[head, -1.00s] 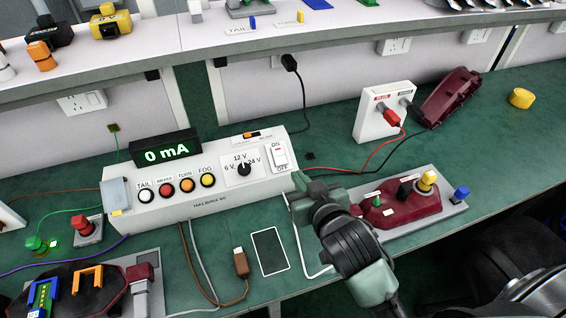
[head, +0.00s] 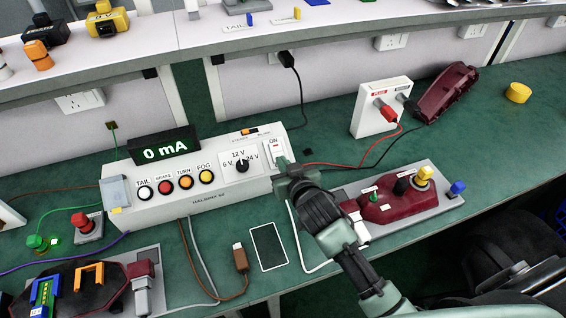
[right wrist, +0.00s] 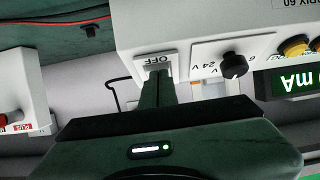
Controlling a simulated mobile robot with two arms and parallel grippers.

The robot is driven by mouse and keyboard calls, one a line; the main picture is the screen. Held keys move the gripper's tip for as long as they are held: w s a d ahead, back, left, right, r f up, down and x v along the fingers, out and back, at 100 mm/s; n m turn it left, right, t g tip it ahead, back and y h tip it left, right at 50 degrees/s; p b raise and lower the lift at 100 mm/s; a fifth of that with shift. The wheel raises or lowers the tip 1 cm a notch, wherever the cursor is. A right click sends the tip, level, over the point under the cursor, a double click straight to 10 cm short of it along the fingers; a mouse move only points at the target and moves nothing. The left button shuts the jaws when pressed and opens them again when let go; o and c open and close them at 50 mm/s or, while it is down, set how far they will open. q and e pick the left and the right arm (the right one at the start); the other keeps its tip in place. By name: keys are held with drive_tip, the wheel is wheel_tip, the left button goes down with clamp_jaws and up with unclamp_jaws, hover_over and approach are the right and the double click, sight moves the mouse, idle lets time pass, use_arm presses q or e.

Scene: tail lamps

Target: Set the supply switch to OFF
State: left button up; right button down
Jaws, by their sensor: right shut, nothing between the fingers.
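The supply switch (head: 276,149) is a white rocker at the right end of the grey supply box (head: 185,198). Its ON label shows in the head view; my right gripper hides its lower part. The right wrist view shows the switch plate with the OFF label (right wrist: 159,59), upside down. My right gripper (head: 284,163) is shut and empty, its fingertips (right wrist: 157,75) at the switch face. I cannot tell whether they touch it or which way the rocker is tipped. My left gripper is not in view.
The box carries a display (head: 164,147) reading 0 mA, a voltage knob (head: 241,165) and several round buttons. A dark red lamp (head: 400,206) on a grey plate lies to the right.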

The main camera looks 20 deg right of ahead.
drive_tip(key=f+t+b, duration=0.1)
drive_tip(key=f+b, duration=0.1)
drive_tip(key=shift+b, duration=0.35)
drive_tip(key=shift+r, duration=0.1)
